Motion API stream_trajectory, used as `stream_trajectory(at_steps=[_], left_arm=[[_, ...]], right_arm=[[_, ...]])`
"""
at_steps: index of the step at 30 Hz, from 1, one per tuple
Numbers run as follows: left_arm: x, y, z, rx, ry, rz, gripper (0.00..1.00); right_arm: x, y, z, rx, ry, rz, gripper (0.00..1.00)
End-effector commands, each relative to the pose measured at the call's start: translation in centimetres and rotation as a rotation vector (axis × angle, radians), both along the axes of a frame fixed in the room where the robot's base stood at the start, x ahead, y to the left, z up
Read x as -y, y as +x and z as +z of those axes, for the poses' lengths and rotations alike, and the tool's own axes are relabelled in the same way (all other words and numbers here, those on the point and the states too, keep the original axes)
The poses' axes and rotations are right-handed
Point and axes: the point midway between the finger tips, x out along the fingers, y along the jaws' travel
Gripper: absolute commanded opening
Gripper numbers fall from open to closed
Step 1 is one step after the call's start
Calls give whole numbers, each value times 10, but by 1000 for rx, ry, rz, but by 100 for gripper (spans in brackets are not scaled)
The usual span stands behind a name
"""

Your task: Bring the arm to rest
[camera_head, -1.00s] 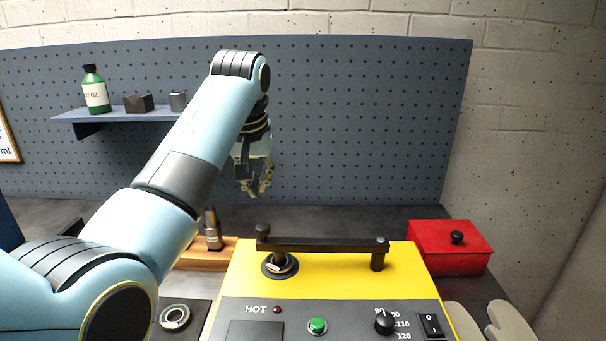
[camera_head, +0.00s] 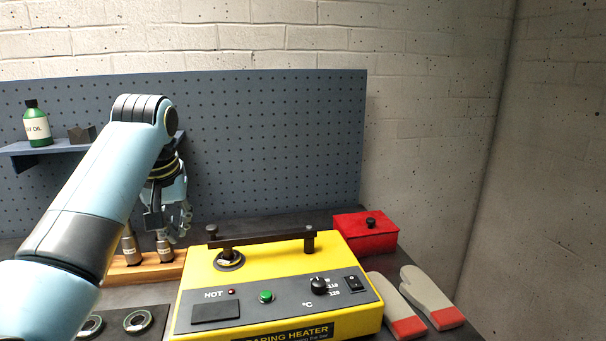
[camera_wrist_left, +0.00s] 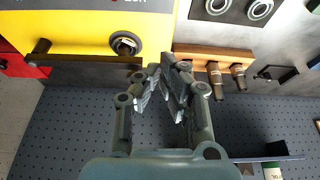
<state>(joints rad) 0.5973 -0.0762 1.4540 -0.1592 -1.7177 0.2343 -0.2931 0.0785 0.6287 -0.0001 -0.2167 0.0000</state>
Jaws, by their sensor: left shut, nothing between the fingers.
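My left arm (camera_head: 85,210) comes in from the left in the head view, raised at its elbow, with the forearm hanging down. My left gripper (camera_head: 176,236) points down in front of the pegboard, by the left end of the yellow bearing heater (camera_head: 255,264). It is shut and empty. In the left wrist view its fingers (camera_wrist_left: 166,82) come together between the heater and the wooden block. No contact with either is visible. My right gripper is not in view.
The heater has a dark bar (camera_head: 262,238) on top. A wooden block (camera_head: 120,272) with upright tools stands left of it. A red box (camera_head: 364,233) and pale gloves (camera_head: 425,290) lie right. A shelf (camera_head: 50,150) holds a green bottle (camera_head: 36,124). Rings (camera_head: 138,320) lie at front left.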

Motion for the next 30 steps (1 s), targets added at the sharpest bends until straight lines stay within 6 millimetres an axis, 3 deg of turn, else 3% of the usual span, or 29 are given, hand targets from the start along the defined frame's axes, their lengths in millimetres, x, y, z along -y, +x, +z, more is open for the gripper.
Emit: stream_trajectory(at_steps=[8, 14, 17, 22, 27, 30], left_arm=[[-11, -33, -32, -8, 9, -14, 0], [-22, -74, -60, -14, 21, -35, 0], [-29, -104, -77, -17, 30, -52, 0], [-40, -174, -102, -24, 54, -101, 0], [-46, -245, -109, -30, 77, -167, 0], [-47, -276, -108, -31, 84, -201, 0]], right_arm=[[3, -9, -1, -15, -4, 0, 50], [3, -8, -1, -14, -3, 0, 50], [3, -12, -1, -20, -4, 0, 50], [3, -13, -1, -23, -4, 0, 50], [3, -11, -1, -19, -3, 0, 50], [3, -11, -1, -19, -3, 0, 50]])
